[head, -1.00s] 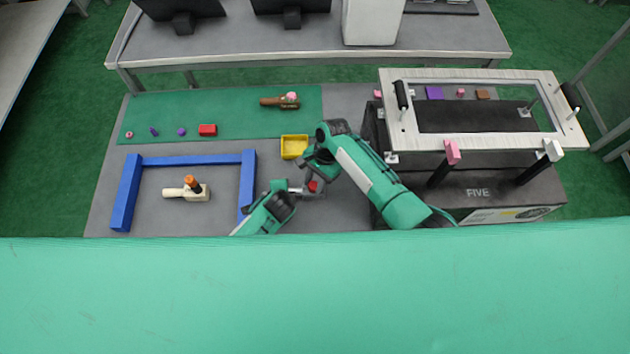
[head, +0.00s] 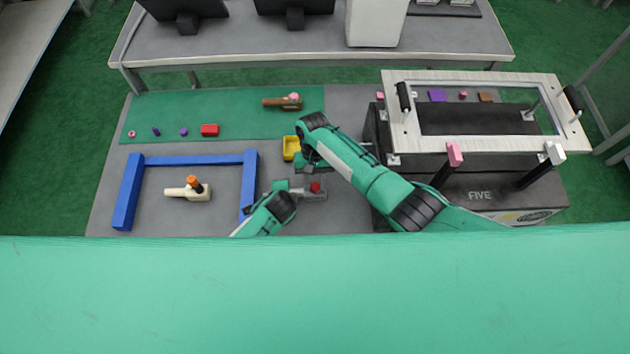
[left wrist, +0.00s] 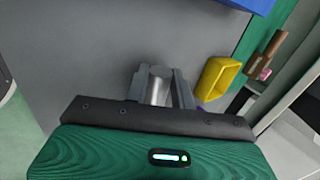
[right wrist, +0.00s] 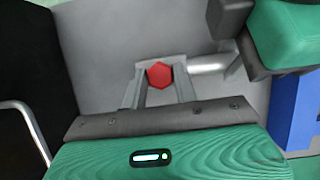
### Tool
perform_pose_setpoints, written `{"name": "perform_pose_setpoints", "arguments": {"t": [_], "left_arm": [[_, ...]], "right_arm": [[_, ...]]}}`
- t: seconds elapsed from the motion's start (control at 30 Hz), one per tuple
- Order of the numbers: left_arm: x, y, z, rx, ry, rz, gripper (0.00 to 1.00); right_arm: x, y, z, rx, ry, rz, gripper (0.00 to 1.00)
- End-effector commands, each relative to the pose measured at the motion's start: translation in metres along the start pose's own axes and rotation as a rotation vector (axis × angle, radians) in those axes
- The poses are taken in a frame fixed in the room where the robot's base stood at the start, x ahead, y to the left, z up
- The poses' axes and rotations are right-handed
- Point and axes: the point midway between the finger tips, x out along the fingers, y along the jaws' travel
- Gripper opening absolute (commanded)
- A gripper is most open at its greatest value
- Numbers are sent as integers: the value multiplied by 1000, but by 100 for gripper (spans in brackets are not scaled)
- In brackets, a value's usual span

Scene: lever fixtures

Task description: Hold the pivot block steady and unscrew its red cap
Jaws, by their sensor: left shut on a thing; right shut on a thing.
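The pivot block (head: 305,194) is a grey piece with a silver rod. It lies on the grey mat, right of the blue frame. A red six-sided cap (head: 315,187) sits at its right end. My left gripper (head: 293,190) reaches in from the left and is shut on the silver rod (left wrist: 158,88). My right gripper (right wrist: 160,88) is shut on the red cap (right wrist: 160,75), which shows between its fingertips. In the head view the right hand (head: 313,165) is just behind the cap, its fingers not clear. I cannot tell how far the cap is turned.
A yellow bin (head: 290,147) stands just behind the hands. A blue frame (head: 249,180) with a cream piece (head: 187,193) inside lies left. A dark box (head: 480,187) with a pale frame on top stands right. A red block (head: 209,130) lies on the green mat.

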Motion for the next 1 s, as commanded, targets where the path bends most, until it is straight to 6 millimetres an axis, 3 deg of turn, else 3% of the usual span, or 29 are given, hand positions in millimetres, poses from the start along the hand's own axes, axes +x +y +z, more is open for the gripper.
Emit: {"name": "perform_pose_setpoints", "arguments": {"t": [1.0], "left_arm": [[0, 0, -1, 0, 1, 0, 0]], "right_arm": [[-18, 0, 8, 2, 0, -1, 9]]}}
